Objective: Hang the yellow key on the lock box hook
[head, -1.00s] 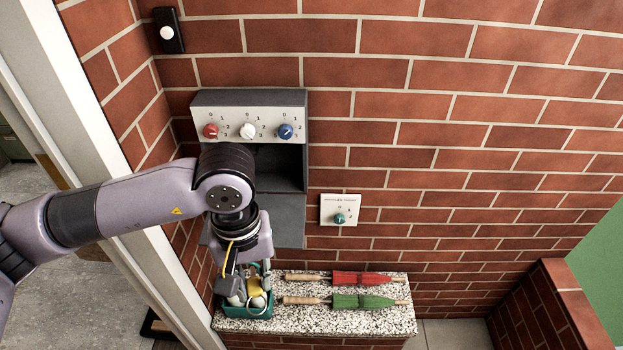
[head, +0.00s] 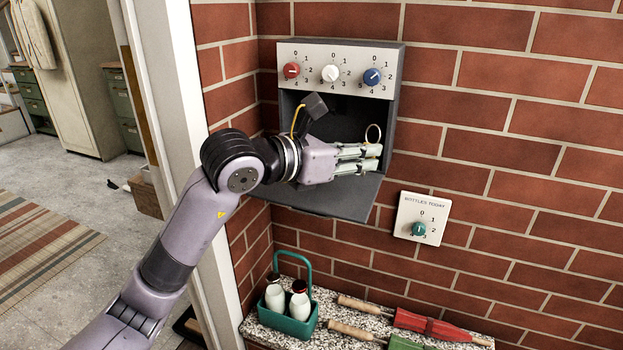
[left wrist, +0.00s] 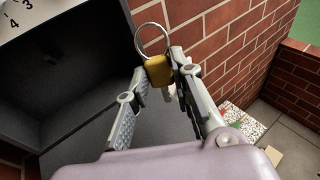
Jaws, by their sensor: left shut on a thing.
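The yellow key (left wrist: 158,71), with its metal ring standing up, is between the fingertips of my left gripper (left wrist: 160,82) in the left wrist view. In the head view my left gripper (head: 374,159) is shut at the front of the open lock box (head: 397,110), above its lowered door. There the key's ring (head: 379,132) rises over the fingertips, and the fingers hide most of the key. In the left wrist view a small dark shape (left wrist: 50,54), perhaps the hook, shows inside the dark box, apart from the ring. My right gripper is not in view.
Red, white and blue dials (head: 330,73) are on the box's top panel. A bottle dial plate (head: 422,218) is on the brick wall. Below, a speckled ledge (head: 345,343) holds a green bottle carrier (head: 290,326) and red and green umbrellas. A white door frame stands left.

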